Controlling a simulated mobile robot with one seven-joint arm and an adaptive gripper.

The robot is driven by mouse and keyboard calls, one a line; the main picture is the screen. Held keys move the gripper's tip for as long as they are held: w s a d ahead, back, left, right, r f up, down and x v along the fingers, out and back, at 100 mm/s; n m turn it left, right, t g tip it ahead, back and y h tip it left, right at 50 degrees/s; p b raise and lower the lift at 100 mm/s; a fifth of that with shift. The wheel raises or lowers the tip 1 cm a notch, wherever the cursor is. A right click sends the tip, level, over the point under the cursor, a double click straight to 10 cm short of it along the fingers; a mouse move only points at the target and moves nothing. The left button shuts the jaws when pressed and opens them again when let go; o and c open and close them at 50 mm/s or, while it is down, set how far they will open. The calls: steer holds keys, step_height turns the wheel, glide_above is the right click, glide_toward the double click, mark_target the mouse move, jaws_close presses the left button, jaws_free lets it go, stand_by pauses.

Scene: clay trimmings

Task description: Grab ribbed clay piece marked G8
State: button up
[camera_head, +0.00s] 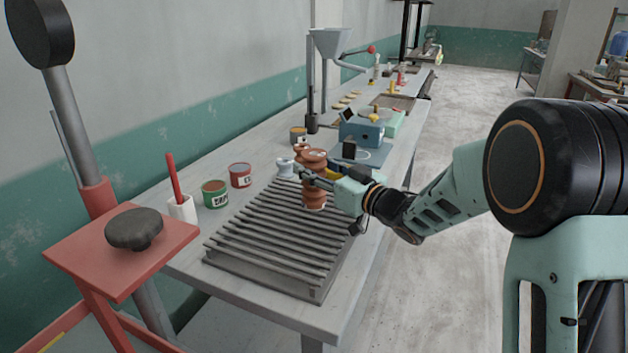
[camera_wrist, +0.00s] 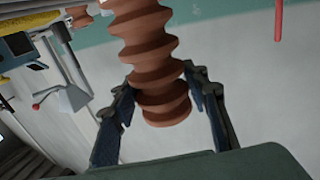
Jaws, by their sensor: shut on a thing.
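A reddish-brown ribbed clay piece (camera_head: 315,193) stands upright over the slatted rack (camera_head: 262,272), towards its far right part. I cannot tell whether its foot touches the slats. My gripper (camera_head: 322,178) comes in from the right and is shut on this piece around its ribbed middle. In the wrist view the ribbed piece (camera_wrist: 152,50) runs between the two dark fingers of my gripper (camera_wrist: 160,92), one on each side. No G8 mark is readable on it.
Another brown piece (camera_head: 299,148) and a white spool-like piece (camera_head: 285,167) stand just behind. A green tin (camera_head: 215,194), a red tin (camera_head: 241,175) and a white cup (camera_head: 183,208) line the rack's left. A blue box (camera_head: 361,134) stands farther back. The rack's near slats are empty.

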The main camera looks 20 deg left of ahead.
jaws_close()
steer(key=shift+r, duration=0.1)
steer(key=shift+r, duration=0.15)
